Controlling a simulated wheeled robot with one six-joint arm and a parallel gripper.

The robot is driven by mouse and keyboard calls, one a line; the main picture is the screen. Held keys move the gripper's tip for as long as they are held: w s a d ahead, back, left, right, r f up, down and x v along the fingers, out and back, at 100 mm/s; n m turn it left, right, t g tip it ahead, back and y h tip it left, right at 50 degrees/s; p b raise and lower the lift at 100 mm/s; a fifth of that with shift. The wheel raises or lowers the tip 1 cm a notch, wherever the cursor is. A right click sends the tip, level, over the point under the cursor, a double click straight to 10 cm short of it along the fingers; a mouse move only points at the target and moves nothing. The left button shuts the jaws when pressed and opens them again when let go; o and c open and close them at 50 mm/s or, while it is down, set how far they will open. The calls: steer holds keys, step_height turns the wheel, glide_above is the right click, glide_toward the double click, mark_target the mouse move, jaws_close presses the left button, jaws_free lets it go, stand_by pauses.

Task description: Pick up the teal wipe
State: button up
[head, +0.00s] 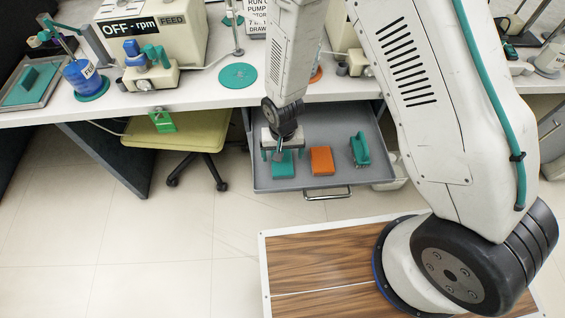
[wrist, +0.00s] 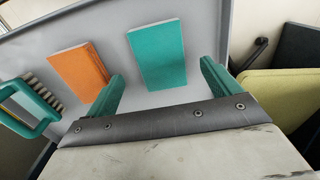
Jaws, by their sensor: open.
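The teal wipe (head: 283,168) is a flat teal block lying in the open grey drawer (head: 331,184), at the left end of a row of things. In the wrist view the teal wipe (wrist: 158,54) lies beyond my fingertips, roughly between their lines. My gripper (head: 276,152) is over the left part of the drawer, pointing down. In the wrist view my gripper (wrist: 160,78) has its two teal fingers wide apart with nothing between them. The wipe appears apart from both fingers.
An orange wipe (head: 321,161) and a teal-handled brush (head: 360,149) lie to the right in the drawer. The drawer walls stand close around. A yellow-green chair (head: 178,134) is left of the drawer. The bench top (head: 200,92) overhangs behind, with a pump and bottles.

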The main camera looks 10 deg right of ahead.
mark_target(282, 163)
step_height(282, 163, down, 4)
steer(key=shift+w+f, duration=0.1)
steer(key=c, duration=1.1)
steer(key=shift+o, duration=0.2)
